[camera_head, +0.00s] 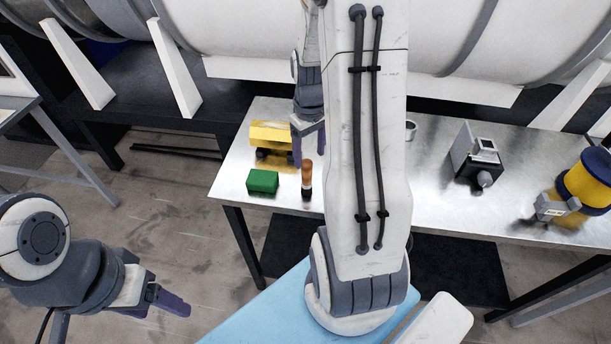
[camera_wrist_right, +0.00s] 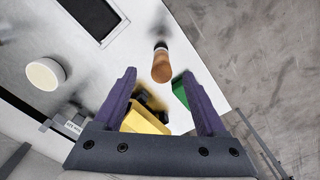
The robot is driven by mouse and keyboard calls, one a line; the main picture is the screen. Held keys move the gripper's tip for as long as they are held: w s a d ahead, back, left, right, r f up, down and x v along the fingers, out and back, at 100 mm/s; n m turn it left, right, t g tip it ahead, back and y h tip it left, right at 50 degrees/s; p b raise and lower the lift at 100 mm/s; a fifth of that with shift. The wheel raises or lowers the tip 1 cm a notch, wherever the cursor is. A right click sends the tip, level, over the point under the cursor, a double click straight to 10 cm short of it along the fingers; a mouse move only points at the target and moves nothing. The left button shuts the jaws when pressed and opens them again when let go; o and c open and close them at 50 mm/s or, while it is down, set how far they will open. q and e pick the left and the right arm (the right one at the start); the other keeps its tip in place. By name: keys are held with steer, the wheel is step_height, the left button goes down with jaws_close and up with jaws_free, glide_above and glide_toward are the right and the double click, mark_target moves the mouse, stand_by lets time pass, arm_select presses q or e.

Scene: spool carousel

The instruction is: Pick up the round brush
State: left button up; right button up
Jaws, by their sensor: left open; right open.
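The round brush (camera_head: 306,182) stands upright near the left end of the metal table, with an orange-brown handle on top and a dark lower part with a pale band. It also shows in the right wrist view (camera_wrist_right: 161,67), just beyond and between the fingertips. My right gripper (camera_head: 309,142) is open and empty above the table, behind the brush in the head view; its purple fingers (camera_wrist_right: 158,82) frame the brush without visible contact. My left gripper (camera_head: 176,302) is open and empty at the lower left, away from the table.
A green block (camera_head: 262,181) lies left of the brush, and a yellow object with dark wheel-like parts (camera_head: 269,135) sits behind it. A grey device (camera_head: 474,156) and a yellow-and-blue spool (camera_head: 588,180) stand at the table's right. My right arm hides the table's middle.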

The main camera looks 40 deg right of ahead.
mark_target(308, 162)
step_height(308, 162, down, 3)
steer(key=shift+f, duration=0.1)
steer(key=shift+w+a+f+p, duration=0.1)
steer(key=shift+f+p, duration=0.4)
steer(key=f+p, duration=0.1)
steer(key=f, duration=0.2)
steer(key=shift+w+f, duration=0.1)
steer(key=shift+w, duration=0.1)
steer(key=shift+f, duration=0.5)
jaws_close()
